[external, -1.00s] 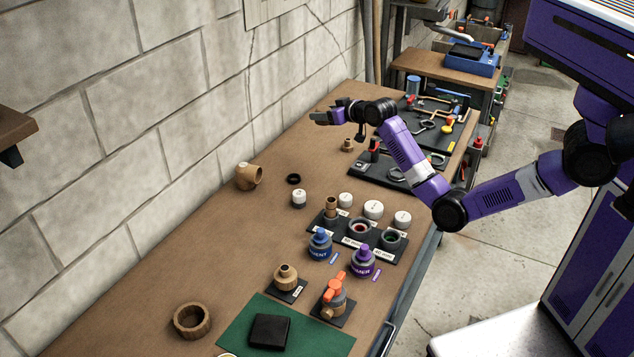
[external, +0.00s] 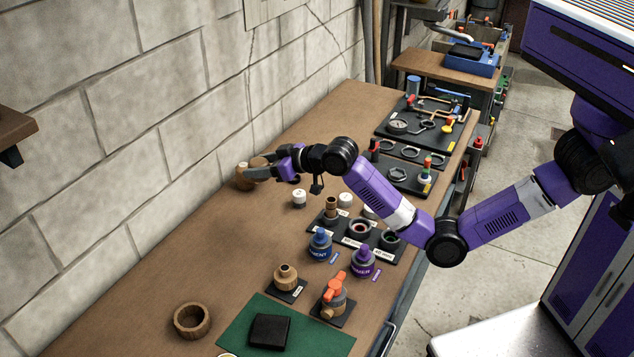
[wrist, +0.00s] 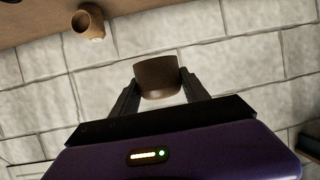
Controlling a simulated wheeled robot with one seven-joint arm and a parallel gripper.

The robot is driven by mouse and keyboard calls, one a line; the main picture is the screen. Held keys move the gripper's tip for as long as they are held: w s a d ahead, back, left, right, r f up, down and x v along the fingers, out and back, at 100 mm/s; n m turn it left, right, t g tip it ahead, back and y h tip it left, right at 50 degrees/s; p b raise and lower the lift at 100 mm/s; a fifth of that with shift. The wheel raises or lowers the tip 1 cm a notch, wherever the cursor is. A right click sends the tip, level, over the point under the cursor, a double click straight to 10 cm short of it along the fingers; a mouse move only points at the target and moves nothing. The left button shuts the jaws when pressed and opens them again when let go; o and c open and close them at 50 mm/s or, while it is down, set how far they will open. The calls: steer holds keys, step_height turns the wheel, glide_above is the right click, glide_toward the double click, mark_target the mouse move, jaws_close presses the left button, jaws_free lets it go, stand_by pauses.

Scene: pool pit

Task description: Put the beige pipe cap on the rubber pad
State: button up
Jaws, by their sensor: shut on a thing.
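My gripper (external: 256,168) is over the far left of the bench near the wall. In the wrist view its two fingers (wrist: 158,86) are shut on a plain brown-beige cup-shaped piece, the pipe cap (wrist: 158,76). The cap also shows small between the fingers in the external view (external: 258,162). It appears held above the bench, in front of the block wall. The rubber pad, a black square (external: 270,331), lies bare on a green mat (external: 232,327) at the near end of the bench, well away from my gripper.
A beige elbow fitting (external: 243,179) sits just beside my gripper, and shows in the wrist view (wrist: 88,22). Blue (external: 320,244) and purple (external: 362,262) jars and an orange-handled valve (external: 335,295) stand right. The bench's left middle is clear.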

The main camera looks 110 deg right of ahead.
steer(key=shift+n+t+y, duration=0.7)
steer(key=shift+n, duration=0.1)
steer(key=w+a, duration=0.2)
steer(key=a, duration=0.4)
steer(key=w+a+b, duration=0.1)
steer(key=w+a, duration=0.2)
steer(key=a, duration=0.4)
steer(key=w+a, duration=0.3)
steer(key=a, duration=0.4)
steer(key=shift+w+a, duration=0.1)
steer(key=shift+w, duration=0.05)
steer(key=r+m+g+h+b, duration=0.2)
steer(key=m+g+h, duration=0.1)
glide_above(270, 329)
step_height(270, 329, down, 20)
steer(key=shift+f+p, duration=0.15)
steer(key=shift+p, duration=0.55)
steer(key=shift+f+m, duration=0.2)
steer(key=shift+m, duration=0.1)
steer(key=o, duration=1.3)
steer(key=shift+r, duration=0.1)
steer(key=shift+o, duration=0.2)
steer(key=shift+r, duration=0.15)
